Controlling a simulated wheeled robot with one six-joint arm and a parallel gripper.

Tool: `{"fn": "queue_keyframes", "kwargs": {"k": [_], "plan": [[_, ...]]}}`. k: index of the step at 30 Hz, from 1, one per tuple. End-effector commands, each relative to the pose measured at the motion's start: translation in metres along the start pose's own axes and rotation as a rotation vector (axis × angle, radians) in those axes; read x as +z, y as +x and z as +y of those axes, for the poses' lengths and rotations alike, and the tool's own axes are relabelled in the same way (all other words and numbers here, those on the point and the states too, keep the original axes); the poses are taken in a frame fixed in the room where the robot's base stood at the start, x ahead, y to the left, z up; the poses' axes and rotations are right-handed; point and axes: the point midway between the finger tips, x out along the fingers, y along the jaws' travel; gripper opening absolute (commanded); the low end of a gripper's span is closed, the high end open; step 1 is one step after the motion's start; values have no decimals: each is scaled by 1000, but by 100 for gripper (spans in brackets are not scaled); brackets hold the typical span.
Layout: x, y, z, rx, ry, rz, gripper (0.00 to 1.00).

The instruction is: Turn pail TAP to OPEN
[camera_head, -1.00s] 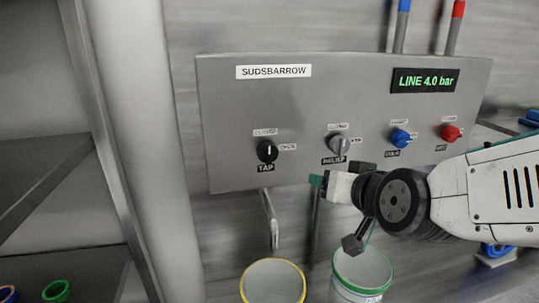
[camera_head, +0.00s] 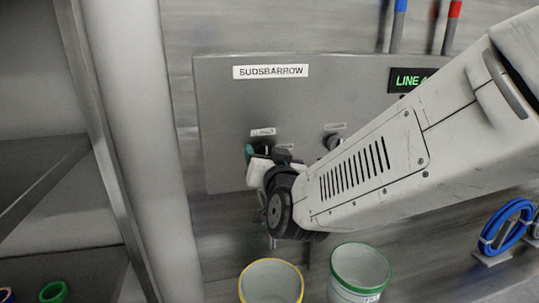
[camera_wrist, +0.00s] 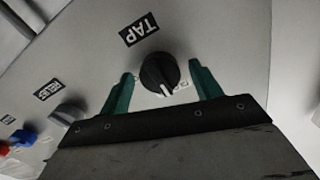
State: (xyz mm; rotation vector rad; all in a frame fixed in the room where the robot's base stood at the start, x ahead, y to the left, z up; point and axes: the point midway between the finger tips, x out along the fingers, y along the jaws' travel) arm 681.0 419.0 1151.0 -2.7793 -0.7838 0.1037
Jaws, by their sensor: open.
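The black TAP knob (camera_wrist: 158,73) sits on the grey panel in the wrist view, with its TAP label (camera_wrist: 138,30) beside it. Its white pointer line runs toward the gripper side, near a small label partly hidden behind the knob. My gripper (camera_wrist: 160,82) is open, its two green fingers on either side of the knob; I cannot tell whether they touch it. In the head view my gripper (camera_head: 254,158) is in front of the TAP knob (camera_head: 262,145) and hides most of it.
The grey RELIEF knob (camera_wrist: 68,114) is beside TAP, with blue (camera_wrist: 24,135) and red (camera_wrist: 4,149) knobs beyond. A yellow-rimmed pail (camera_head: 271,283) and a green-rimmed pail (camera_head: 360,268) stand below the panel (camera_head: 225,120). A blue hose coil (camera_head: 508,226) is at right.

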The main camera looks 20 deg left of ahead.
Motion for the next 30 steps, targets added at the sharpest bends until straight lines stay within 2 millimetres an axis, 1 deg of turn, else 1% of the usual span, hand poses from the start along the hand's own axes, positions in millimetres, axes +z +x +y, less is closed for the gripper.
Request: {"fn": "queue_keyframes", "kwargs": {"k": [3,9,10,11,12,14,15,23,30], "plan": [[0,4,0,0,0,0,64],[0,4,0,0,0,0,64],[0,4,0,0,0,0,58],[0,4,0,0,0,0,50],[0,4,0,0,0,0,39],[0,4,0,0,0,0,22],[0,4,0,0,0,0,19],[0,4,0,0,17,0,19],[0,4,0,0,119,0,19]]}}
